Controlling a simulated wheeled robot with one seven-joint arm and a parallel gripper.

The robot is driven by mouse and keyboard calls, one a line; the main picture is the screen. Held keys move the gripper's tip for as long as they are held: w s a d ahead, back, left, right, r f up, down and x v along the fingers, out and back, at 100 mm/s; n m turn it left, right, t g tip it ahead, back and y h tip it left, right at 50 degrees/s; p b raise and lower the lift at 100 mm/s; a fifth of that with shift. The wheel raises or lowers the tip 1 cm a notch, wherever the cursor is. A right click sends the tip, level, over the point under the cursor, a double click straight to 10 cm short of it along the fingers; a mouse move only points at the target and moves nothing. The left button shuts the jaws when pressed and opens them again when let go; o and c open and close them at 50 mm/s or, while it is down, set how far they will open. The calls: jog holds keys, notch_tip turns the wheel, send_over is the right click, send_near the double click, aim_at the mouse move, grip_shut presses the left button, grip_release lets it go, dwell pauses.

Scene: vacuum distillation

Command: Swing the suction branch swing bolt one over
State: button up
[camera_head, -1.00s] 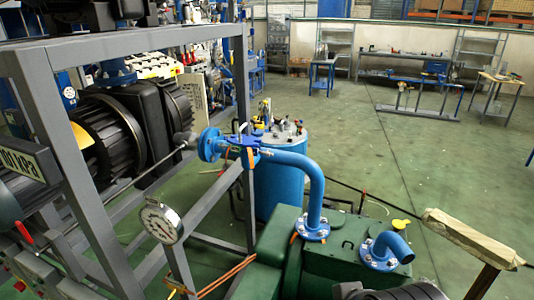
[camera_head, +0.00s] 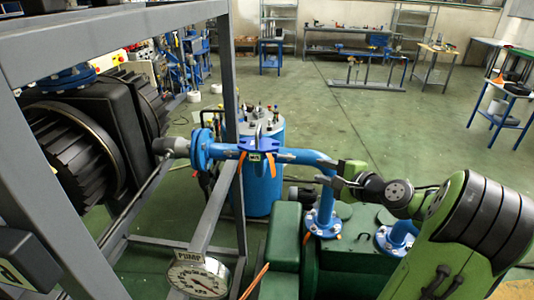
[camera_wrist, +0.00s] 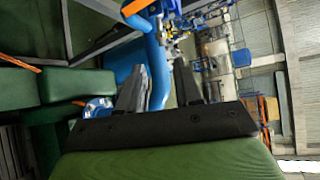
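The suction branch (camera_head: 300,156) is a blue pipe running right from a round flange (camera_head: 203,149), then bending down to a flange on a green machine. A blue clamp-like fitting (camera_head: 259,146) with small grey metal parts and orange straps sits on its horizontal run. I cannot single out swing bolt one at this size. My gripper (camera_head: 336,181) is beside the pipe's bend, to the right of the fitting. In the wrist view my gripper (camera_wrist: 160,68) has its two dark fingers apart with nothing held between them. The blue pipe (camera_wrist: 158,72) shows beyond them.
A grey metal frame (camera_head: 228,85) and dark motor stand at left. A pressure gauge (camera_head: 198,275) is at the lower front. A blue tank (camera_head: 264,175) stands behind the pipe. The green machine (camera_head: 285,238) is below. Open floor lies behind at right.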

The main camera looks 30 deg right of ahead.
aim_at(291, 158)
jog(key=p+x, duration=0.1)
jog(key=x, duration=1.4)
jog(key=shift+w+p, duration=0.3)
jog(key=shift+p, duration=0.1)
jog(key=shift+s, duration=0.1)
grip_shut()
